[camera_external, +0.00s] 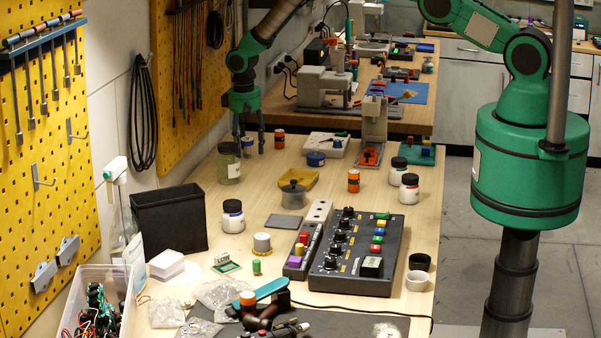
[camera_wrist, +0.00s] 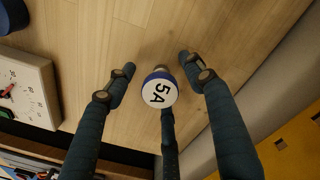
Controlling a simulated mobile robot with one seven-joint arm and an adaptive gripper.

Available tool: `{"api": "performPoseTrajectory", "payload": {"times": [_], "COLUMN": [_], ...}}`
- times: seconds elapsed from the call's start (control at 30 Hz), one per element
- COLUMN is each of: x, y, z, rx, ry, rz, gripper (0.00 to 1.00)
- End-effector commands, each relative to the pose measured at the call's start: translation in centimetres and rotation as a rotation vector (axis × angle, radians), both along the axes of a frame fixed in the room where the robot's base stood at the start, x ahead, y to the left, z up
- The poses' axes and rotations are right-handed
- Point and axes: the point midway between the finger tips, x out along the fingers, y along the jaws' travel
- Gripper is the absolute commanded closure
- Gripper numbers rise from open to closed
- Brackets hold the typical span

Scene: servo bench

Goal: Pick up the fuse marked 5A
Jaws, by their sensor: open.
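The fuse marked 5A (camera_wrist: 159,92) shows in the wrist view as a round white face with a dark blue rim and a metal part behind it. The black "5A" faces the camera. My gripper (camera_wrist: 157,64) is open, with its dark fingers spread on either side of the fuse and a further finger below it. I see a gap between the fuse and the two side fingers; contact with the lower finger cannot be told. In the external view my gripper (camera_external: 249,144) points down over the back left of the bench, and the fuse cannot be made out clearly there.
A pale meter box (camera_external: 326,147) and a blue round item (camera_external: 315,159) lie further right. The yellow pegboard (camera_external: 182,110) rises on the left.

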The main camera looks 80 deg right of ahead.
Motion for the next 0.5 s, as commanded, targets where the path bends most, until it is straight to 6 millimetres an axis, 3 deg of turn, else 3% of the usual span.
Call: {"api": "performPoseTrajectory", "payload": {"times": [0.13,0.4,0.5], "x": [0.0,0.0,0.0], "y": [0.0,0.0,0.0], "z": [0.01,0.01,0.02], "rx": [0.0,0.0,0.0], "ry": [0.0,0.0,0.0], "rz": [0.0,0.0,0.0], "gripper": [0.47,0.96,0.96]}}
